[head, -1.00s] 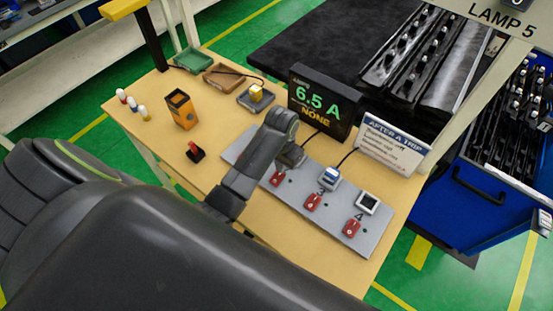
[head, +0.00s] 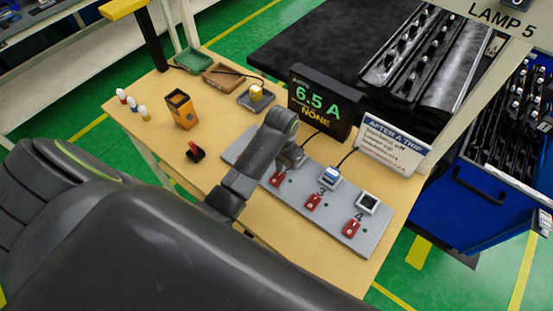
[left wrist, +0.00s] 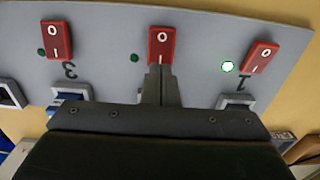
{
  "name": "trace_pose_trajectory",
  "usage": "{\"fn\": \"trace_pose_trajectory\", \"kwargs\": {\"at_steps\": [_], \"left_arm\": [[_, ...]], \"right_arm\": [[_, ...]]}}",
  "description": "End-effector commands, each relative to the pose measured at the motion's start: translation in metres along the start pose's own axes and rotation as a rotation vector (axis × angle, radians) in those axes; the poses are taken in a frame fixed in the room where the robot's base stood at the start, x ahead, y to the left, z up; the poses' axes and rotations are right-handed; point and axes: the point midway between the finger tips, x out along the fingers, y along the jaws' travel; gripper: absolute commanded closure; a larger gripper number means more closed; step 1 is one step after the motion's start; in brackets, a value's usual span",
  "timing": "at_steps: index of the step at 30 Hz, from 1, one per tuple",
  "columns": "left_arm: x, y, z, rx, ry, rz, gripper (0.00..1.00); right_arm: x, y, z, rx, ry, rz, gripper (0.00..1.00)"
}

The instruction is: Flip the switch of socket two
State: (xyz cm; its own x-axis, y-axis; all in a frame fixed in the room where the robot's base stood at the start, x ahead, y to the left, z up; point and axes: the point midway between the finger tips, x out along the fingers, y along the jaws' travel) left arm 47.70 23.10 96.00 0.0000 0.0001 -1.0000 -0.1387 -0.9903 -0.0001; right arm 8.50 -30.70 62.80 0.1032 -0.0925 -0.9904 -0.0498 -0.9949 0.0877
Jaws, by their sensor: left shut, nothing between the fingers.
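The grey socket strip (head: 293,196) lies on the table. The red switch of socket two (left wrist: 161,46) is in the middle of the left wrist view, marked O and I, with a dark green lamp (left wrist: 134,58) beside it. The same switch (head: 277,179) shows in the head view. My left gripper (left wrist: 160,72) is shut and empty. Its fingertips are at the I end of this switch and overlap its edge; I cannot tell whether they press on it. The socket two number and outlet are hidden by the gripper. My right gripper is not in view.
Switch one (left wrist: 261,56) has a lit lamp (left wrist: 228,67); switch three (left wrist: 57,40) has a dark one. Switch four (head: 351,228) is at the strip's near end. A meter (head: 315,105) reads 6.5 A and NONE. A sign (head: 393,147) stands beside it.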

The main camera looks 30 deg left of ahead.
Motion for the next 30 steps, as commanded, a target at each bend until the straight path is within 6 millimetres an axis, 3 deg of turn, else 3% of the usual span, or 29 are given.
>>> {"fn": "trace_pose_trajectory", "kwargs": {"at_steps": [30], "left_arm": [[0.014, 0.000, 0.000, 0.000, 0.000, 0.000, 1.00]], "right_arm": [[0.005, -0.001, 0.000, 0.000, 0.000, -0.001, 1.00]]}}
